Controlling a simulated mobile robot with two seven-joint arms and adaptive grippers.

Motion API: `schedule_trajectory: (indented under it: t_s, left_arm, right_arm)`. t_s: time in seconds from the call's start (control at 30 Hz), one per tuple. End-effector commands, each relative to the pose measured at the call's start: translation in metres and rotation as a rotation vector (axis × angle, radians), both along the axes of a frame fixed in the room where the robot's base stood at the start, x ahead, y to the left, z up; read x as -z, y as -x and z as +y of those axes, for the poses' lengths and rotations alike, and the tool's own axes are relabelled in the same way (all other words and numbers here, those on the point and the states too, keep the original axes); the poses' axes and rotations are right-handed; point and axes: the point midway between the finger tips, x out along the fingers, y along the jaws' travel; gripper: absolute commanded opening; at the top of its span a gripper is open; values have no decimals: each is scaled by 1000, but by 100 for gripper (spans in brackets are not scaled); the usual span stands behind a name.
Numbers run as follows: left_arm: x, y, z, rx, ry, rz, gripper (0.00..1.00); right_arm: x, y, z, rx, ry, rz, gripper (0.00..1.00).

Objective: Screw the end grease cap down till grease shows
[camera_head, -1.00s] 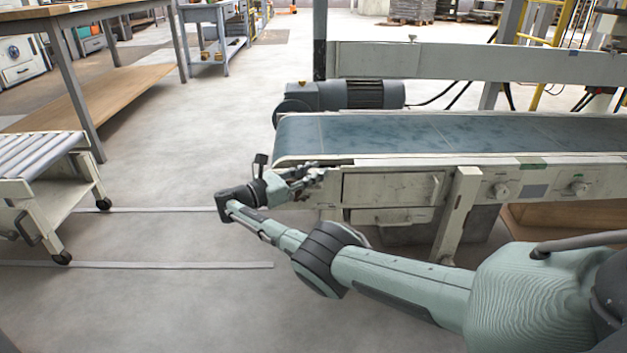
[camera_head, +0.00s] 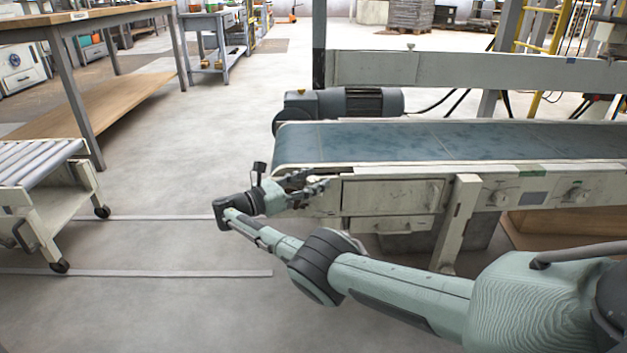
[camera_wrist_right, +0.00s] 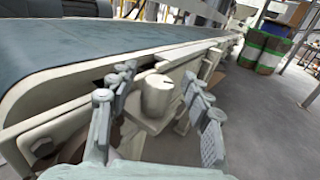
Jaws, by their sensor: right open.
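The end grease cap (camera_wrist_right: 157,96) is a pale, round cap on a block at the end of the conveyor frame, seen in the right wrist view. My right gripper (camera_wrist_right: 160,84) is open, with its fingers on either side of the cap; I cannot tell whether any finger touches it. In the head view the right gripper (camera_head: 306,189) is at the near left end of the conveyor and hides the cap there. No grease can be made out around the cap. My left gripper is not in view.
The conveyor's blue belt (camera_head: 420,141) runs to the right above a frame with a drawer-like panel (camera_head: 390,194). A motor (camera_head: 345,104) sits behind it. A roller cart (camera_head: 45,195) stands at left, a workbench (camera_head: 90,15) behind it. Open floor lies between.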

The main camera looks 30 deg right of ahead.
Motion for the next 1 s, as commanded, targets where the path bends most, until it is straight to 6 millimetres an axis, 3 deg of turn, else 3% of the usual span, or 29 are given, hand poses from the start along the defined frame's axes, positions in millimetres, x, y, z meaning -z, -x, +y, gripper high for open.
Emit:
schedule_trajectory:
  t_s: [0.3,0.5,1.0]
  left_arm:
    - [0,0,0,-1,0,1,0]
    - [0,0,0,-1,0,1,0]
    - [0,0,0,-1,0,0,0]
  right_arm:
    - [-1,1,50,-2,-1,-1,49]
    - [-1,2,70,0,-1,-1,49]
    - [-1,3,68,5,3,0,46]
